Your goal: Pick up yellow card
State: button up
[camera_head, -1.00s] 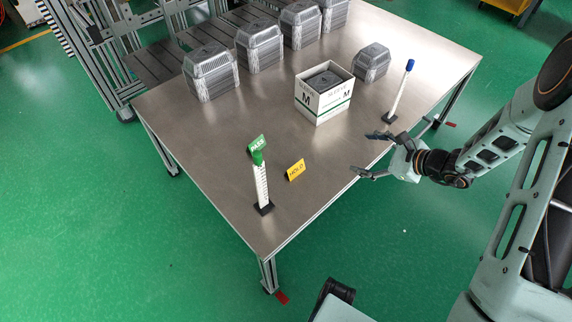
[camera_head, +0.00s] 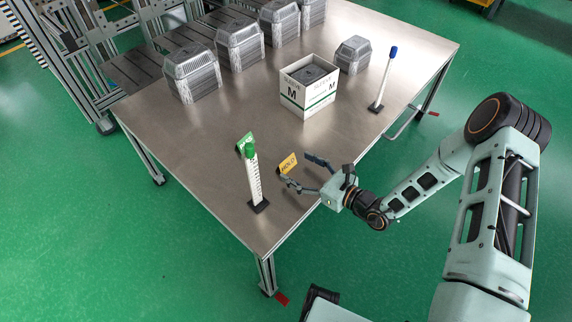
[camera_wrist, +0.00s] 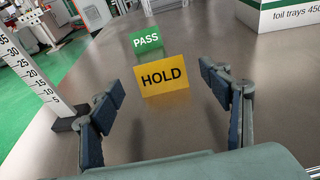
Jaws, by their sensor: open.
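The yellow card (camera_head: 288,163), marked HOLD, stands upright on the metal table near its front edge. In the wrist view the yellow card (camera_wrist: 164,79) is ahead of my gripper, roughly centred between the fingers. My gripper (camera_head: 297,173) is open at the table's front edge, with its fingers pointing at the card. In the wrist view the open fingers of my gripper (camera_wrist: 168,103) sit left and right, with nothing between their pads. I cannot tell exactly how far the fingertips are from the card.
A green PASS card (camera_wrist: 146,41) stands behind the yellow one. A white scale post (camera_head: 254,180) on a black base stands left of it. A white box (camera_head: 308,98), several stacks of foil trays (camera_head: 192,74) and a blue-topped post (camera_head: 384,80) stand farther back. The table (camera_head: 190,140) is clear mid-left.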

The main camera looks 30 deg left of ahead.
aim_at(288, 161)
jog(key=b+x, duration=0.1)
jog(key=x, duration=0.4)
jog(key=shift+a, duration=0.2)
jog(key=c, duration=0.9)
